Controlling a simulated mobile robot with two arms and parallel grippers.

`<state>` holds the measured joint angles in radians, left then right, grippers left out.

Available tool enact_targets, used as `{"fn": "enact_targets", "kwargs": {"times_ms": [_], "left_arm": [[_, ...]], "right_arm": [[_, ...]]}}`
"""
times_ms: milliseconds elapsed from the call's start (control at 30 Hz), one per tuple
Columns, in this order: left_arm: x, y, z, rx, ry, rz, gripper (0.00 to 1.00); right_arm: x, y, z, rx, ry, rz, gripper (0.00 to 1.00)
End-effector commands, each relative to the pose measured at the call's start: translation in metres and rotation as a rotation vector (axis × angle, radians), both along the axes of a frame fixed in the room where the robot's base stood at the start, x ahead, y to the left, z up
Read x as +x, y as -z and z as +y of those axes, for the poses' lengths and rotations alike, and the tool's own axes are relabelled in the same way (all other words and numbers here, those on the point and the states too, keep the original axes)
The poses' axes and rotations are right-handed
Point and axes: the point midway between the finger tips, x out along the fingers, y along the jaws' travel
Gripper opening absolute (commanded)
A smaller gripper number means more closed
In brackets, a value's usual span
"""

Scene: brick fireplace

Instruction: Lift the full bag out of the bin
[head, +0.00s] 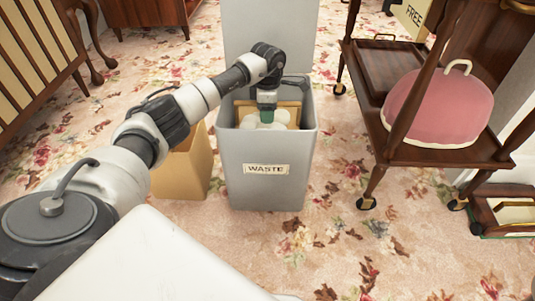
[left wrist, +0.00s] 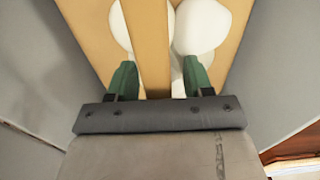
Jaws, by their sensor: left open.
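The grey bin (head: 245,190) with a "WASTE" label stands open in the middle of the head view, its lid (head: 270,35) raised behind. Inside is a tan bag (head: 292,104) holding white rounded items (head: 281,116). In the left wrist view, a tan strip (left wrist: 147,40), looking like the bag's handle, runs between my two green fingertips. My left gripper (head: 267,116) points down into the bin's mouth; it is open in the left wrist view (left wrist: 158,80), one finger on each side of the strip. The bag's lower part is hidden. My right gripper is not in view.
A tan open-topped container (head: 183,172) stands on the carpet left of the bin, partly behind my left arm. A wooden trolley (head: 440,152) with a pink rounded bag (head: 437,108) is to the right. Flowered carpet (head: 300,250) in front is clear.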

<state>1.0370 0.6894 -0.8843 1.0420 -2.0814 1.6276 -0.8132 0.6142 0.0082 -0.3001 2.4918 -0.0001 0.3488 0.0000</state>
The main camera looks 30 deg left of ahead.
Motion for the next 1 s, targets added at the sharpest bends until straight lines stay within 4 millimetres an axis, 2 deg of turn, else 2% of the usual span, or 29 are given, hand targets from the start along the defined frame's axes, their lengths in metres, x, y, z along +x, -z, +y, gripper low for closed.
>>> {"fn": "enact_targets", "kwargs": {"times_ms": [867, 1000], "left_arm": [[0.0000, 0.0046, -0.0002, 0.000, 0.000, 0.000, 0.51], [0.0000, 0.0045, -0.0001, 0.000, 0.000, 0.000, 0.33]], "right_arm": [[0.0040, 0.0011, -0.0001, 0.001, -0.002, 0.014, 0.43], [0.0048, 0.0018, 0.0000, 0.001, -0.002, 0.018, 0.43]]}}
